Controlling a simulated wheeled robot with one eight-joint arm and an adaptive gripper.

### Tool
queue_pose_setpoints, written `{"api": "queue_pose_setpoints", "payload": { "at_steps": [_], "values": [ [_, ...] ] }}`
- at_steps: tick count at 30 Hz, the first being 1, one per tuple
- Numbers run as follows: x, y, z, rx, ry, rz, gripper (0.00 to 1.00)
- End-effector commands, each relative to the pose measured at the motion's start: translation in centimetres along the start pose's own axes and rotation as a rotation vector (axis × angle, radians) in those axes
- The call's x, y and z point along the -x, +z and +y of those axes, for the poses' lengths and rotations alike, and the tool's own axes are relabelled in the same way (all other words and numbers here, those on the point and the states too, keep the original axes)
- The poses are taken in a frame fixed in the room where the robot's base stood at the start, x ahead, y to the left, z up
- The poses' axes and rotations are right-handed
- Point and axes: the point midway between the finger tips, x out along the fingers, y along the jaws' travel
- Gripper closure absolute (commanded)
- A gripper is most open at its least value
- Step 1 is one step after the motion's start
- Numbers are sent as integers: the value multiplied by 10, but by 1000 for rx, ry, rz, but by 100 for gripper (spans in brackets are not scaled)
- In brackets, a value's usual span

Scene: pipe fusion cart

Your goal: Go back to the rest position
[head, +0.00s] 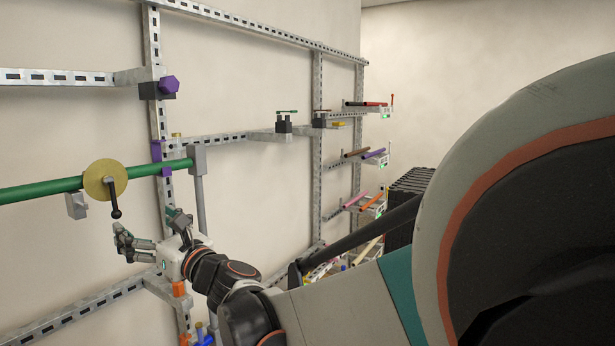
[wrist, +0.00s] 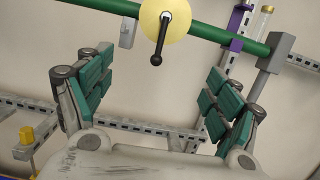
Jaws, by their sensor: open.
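My gripper (head: 125,241) is open and empty in the head view, just below a green pipe (head: 40,190) on the wall frame. In the wrist view its two green-padded fingers (wrist: 152,100) stand wide apart with nothing between them. A brass disc (head: 105,180) with a black handle (head: 115,200) sits on the pipe, above and apart from my gripper. The disc (wrist: 166,20) and handle (wrist: 157,45) also show in the wrist view, beyond the fingertips. My arm reaches in from the lower right of the head view.
Slotted metal rails (head: 155,100) run along the wall. A grey post (head: 198,190) holds the pipe's right end. Shelves with coloured rods (head: 368,104) stand farther right, near a black ribbed box (head: 410,182). Orange pieces (head: 179,289) sit below my gripper.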

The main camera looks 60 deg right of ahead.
Motion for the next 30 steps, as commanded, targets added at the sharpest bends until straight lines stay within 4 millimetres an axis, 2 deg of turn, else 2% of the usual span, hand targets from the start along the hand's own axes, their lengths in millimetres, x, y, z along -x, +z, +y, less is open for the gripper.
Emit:
{"api": "queue_pose_setpoints", "payload": {
  "at_steps": [1, 3, 14, 19, 30],
  "values": [
    [8, 2, -1, 1, -7, 0, 17],
    [10, 2, -1, 1, -7, 0, 17],
    [8, 1, -2, 2, -7, 0, 17],
    [-8, -4, 0, 2, -3, 0, 17],
    [-68, -15, 1, 1, -1, 0, 17]
  ]
}}
